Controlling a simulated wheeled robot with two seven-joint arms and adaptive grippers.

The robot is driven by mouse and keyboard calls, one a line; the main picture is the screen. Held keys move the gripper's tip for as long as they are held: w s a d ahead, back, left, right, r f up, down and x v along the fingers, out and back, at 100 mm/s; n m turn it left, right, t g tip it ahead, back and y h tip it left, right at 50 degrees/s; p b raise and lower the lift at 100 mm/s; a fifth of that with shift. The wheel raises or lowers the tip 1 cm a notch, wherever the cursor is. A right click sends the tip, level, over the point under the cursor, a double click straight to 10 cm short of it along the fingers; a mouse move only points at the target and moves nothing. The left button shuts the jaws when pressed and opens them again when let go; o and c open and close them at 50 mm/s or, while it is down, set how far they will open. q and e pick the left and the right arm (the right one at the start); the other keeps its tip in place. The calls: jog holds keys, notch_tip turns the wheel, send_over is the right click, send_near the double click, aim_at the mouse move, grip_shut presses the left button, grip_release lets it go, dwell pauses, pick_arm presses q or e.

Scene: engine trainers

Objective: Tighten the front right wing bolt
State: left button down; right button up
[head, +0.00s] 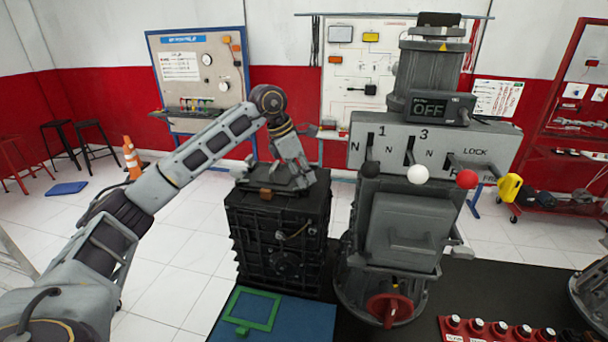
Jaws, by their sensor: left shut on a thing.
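The black ribbed engine unit (280,245) stands left of the middle in the head view, with a grey top part (255,178) on it. My left gripper (303,181) reaches down onto the right side of this top, near its front edge. It is shut on the front right wing bolt, which the fingers hide. A small brown block (265,193) sits at the front edge of the top, left of the gripper. My right gripper is not in view.
A grey lever console (430,145) with black, white and red knobs and an OFF display stands close to the right. A blue mat (310,320) with a green frame (250,310) lies in front. A red socket rack (495,330) is at lower right.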

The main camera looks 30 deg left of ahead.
pick_arm(q)
jog(key=shift+w+r+m, duration=0.1)
jog(key=shift+m, duration=0.6)
jog(key=shift+m+g+h+p, duration=0.3)
jog(key=shift+m+g, duration=0.1)
jog(key=shift+m+g+p, duration=0.3)
jog(key=shift+m+g, duration=0.1)
jog(key=shift+m, duration=0.8)
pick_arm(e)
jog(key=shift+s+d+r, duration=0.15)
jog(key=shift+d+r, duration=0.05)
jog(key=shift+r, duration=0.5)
pick_arm(q)
jog(key=c, duration=1.6)
grip_release()
jog(key=shift+c, duration=0.2)
jog(key=shift+o, duration=1)
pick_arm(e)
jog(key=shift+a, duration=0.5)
pick_arm(q)
jog(key=v, duration=1.2)
jog(key=shift+a, duration=0.15)
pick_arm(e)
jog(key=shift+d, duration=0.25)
